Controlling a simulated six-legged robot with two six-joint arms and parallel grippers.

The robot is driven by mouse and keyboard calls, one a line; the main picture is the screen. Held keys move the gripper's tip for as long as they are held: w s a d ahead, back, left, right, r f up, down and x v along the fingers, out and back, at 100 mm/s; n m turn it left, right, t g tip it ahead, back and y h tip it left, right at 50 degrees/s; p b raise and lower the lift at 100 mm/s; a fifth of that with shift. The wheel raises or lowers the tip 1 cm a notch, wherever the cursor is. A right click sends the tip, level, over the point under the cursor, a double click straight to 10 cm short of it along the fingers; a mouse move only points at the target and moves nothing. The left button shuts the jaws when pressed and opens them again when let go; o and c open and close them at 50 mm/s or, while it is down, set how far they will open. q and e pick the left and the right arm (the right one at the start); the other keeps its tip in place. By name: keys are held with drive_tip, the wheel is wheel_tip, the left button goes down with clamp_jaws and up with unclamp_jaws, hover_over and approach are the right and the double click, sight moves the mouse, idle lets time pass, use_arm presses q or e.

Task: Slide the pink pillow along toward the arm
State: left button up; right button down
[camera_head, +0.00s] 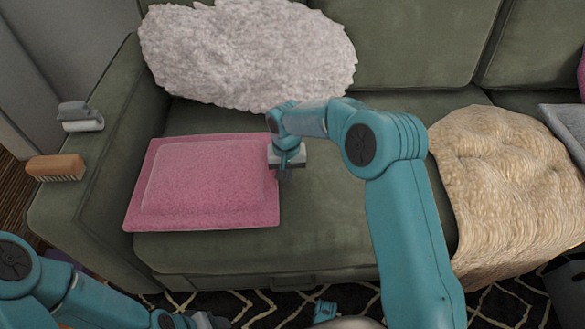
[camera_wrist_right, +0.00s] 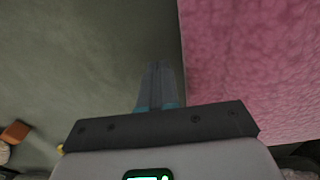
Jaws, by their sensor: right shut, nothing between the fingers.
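The pink pillow (camera_head: 205,185) lies flat on the green sofa seat, close to the sofa's left arm (camera_head: 85,165), with a small strip of seat between them. My right gripper (camera_head: 287,175) points down at the pillow's right edge, shut and empty. In the right wrist view its closed fingers (camera_wrist_right: 160,85) are beside the edge of the pillow (camera_wrist_right: 255,70); I cannot tell whether they touch it. My left arm is low at the left, and only part of its gripper (camera_head: 205,320) shows at the bottom edge.
A brown brush (camera_head: 56,167) and a grey-and-white object (camera_head: 80,117) sit on the sofa arm. A fluffy pale pillow (camera_head: 245,50) leans on the backrest. A beige throw (camera_head: 510,190) covers the seat at right. A patterned rug (camera_head: 520,305) lies in front.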

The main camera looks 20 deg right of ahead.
drive_tip(key=shift+s+d, duration=0.3)
drive_tip(key=shift+d, duration=0.5)
wheel_tip(320, 180, up, 12)
drive_tip(key=p, duration=0.8)
